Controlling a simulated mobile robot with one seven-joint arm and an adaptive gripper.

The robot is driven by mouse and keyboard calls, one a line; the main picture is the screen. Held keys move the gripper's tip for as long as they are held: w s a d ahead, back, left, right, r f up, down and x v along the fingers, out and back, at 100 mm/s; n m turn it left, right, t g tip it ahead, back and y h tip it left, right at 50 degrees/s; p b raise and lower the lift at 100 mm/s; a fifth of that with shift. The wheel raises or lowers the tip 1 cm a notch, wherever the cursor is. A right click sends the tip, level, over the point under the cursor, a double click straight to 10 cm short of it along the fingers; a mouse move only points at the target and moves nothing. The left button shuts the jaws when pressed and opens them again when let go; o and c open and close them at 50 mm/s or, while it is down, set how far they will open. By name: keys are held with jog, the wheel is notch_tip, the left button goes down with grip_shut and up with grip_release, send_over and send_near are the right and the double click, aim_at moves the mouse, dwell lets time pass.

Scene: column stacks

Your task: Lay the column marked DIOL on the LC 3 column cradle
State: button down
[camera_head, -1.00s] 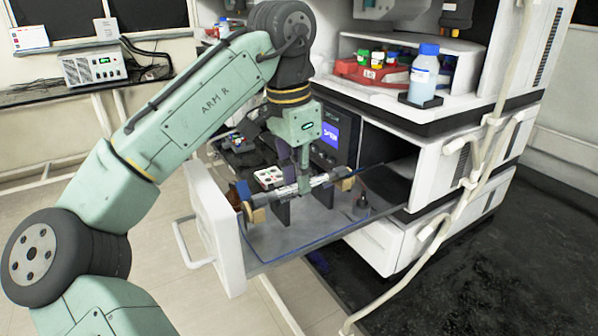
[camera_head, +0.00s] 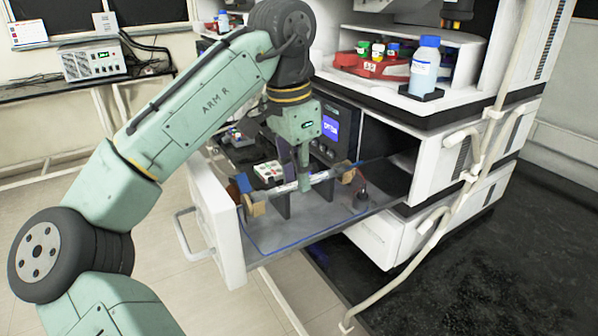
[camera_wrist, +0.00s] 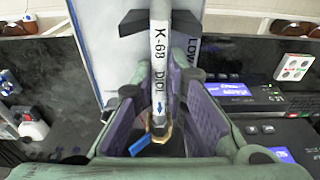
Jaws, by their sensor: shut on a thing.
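The column marked DIOL (camera_wrist: 158,60) is a slim pale rod with a "K-68 DIOL" label and a small blue arrow, seen in the wrist view. It also shows in the head view (camera_head: 318,178), lying roughly level across the pulled-out drawer. My gripper (camera_head: 304,186) points down and is shut on the column, its fingers on either side of it. The cradle's dark uprights (camera_head: 283,205) stand under the column. Whether the column touches them I cannot tell. A cradle mark "LC 3" is not readable.
The drawer's white front (camera_head: 217,225) stands at the left, with the instrument housing (camera_head: 455,160) at the right. A white box with coloured buttons (camera_head: 268,172) sits behind the column.

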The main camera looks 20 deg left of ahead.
jog(key=shift+f, duration=0.2)
jog(key=c, duration=1.5)
grip_release()
jog(key=shift+c, duration=0.2)
